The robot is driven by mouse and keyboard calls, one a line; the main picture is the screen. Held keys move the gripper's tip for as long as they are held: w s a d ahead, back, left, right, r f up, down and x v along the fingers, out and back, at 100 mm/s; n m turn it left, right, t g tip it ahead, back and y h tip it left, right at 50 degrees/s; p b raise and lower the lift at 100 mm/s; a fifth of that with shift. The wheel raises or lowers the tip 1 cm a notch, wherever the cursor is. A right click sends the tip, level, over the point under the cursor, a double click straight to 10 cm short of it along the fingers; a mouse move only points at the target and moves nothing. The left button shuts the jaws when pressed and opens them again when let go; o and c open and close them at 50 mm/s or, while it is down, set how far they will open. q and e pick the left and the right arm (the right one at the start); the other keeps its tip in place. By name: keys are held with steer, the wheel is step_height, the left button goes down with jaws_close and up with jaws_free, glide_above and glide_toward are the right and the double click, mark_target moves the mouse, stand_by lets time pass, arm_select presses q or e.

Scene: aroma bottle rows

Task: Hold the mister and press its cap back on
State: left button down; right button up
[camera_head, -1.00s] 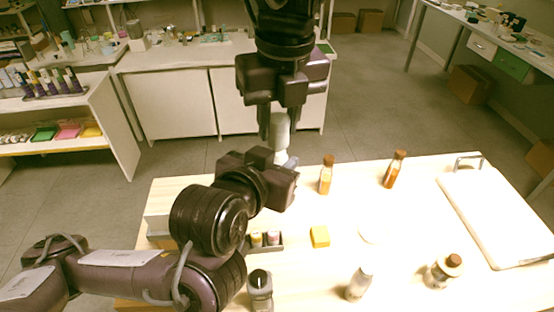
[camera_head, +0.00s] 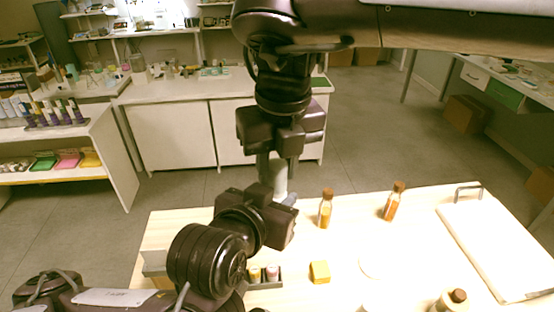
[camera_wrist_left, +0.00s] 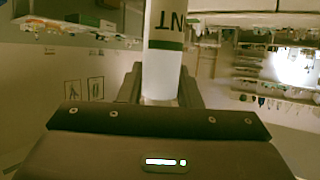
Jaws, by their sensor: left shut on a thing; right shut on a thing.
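The mister (camera_wrist_left: 163,50) is a white cylinder with a green band and dark lettering, upright between my left gripper's fingers in the left wrist view. My left gripper (camera_head: 290,203) is shut on it above the table's back left edge; in the head view the gripper hides most of the mister. My right gripper (camera_head: 278,172) comes down from above, shut on a pale cap-like piece (camera_head: 279,182). This piece is directly above the left gripper in the picture. Whether it touches the mister or sits on it cannot be told.
The wooden table (camera_head: 330,245) holds two amber bottles (camera_head: 325,208) (camera_head: 394,201), a yellow block (camera_head: 320,272), a small dark rack (camera_head: 265,277) and a brown-capped bottle (camera_head: 451,301). A white board (camera_head: 497,250) lies at the right. The table's middle has free room.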

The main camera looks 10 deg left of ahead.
steer(key=shift+f, duration=0.65)
stand_by(0.4)
steer(key=o, duration=1.1)
steer(key=shift+r, duration=0.1)
steer(key=r, duration=0.8)
steer(key=s+r, duration=0.1)
steer(key=r, duration=0.2)
steer(key=shift+s+d+r, duration=0.1)
steer(key=shift+d+r, duration=0.3)
